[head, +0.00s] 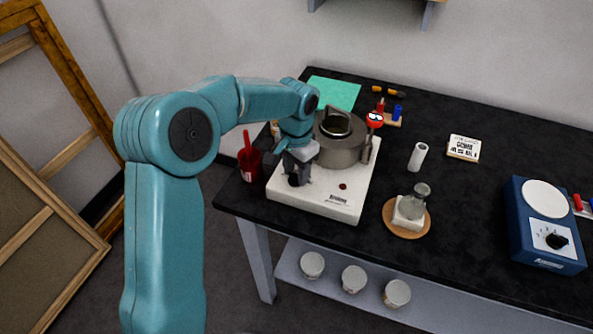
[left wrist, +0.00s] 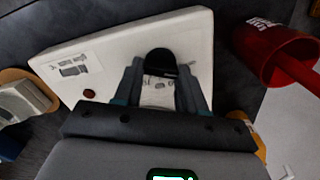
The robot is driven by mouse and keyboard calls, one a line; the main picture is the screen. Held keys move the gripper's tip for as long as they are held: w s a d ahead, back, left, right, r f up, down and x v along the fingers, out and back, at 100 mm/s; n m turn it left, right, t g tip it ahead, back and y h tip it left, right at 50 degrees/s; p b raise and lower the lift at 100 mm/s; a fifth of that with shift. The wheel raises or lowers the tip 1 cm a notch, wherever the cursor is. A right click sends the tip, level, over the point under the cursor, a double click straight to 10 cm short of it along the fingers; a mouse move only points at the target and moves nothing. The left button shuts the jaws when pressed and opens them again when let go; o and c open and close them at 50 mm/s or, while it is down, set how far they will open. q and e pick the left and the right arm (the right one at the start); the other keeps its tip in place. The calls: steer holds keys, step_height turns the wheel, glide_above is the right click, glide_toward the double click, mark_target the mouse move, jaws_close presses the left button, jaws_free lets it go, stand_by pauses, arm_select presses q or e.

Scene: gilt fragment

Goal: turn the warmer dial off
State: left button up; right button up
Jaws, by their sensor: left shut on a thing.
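The white warmer (head: 318,204) sits at the left end of the black table, with a grey metal pot (head: 343,143) on top. Its black dial (head: 293,181) is at the front left corner of the white casing. My left gripper (head: 297,172) reaches down over that corner and is shut on the dial. In the left wrist view the dial (left wrist: 160,61) shows dark between the two fingertips (left wrist: 160,75), with printed marks on the white casing below it. The dial's pointer cannot be made out. A small dark red spot (head: 343,186) shows on the casing. My right gripper is out of view.
A red cup with a red handle (head: 249,163) stands close left of the warmer. A glass bottle on a round cork mat (head: 394,228) and a white cylinder (head: 417,157) stand to the right. A blue device (head: 540,255) with its own dial is at far right.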

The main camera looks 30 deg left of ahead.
mark_target(296, 174)
arm_select(q)
steer(key=shift+w+a+r+n, duration=0.1)
steer(key=shift+r+n, duration=0.1)
steer(key=shift+n, duration=0.6)
steer(key=o, duration=1.1)
steer(key=shift+c, duration=0.2)
step_height(296, 174, up, 16)
steer(key=p, duration=0.1)
steer(key=shift+r, duration=0.15)
steer(key=shift+s, duration=0.2)
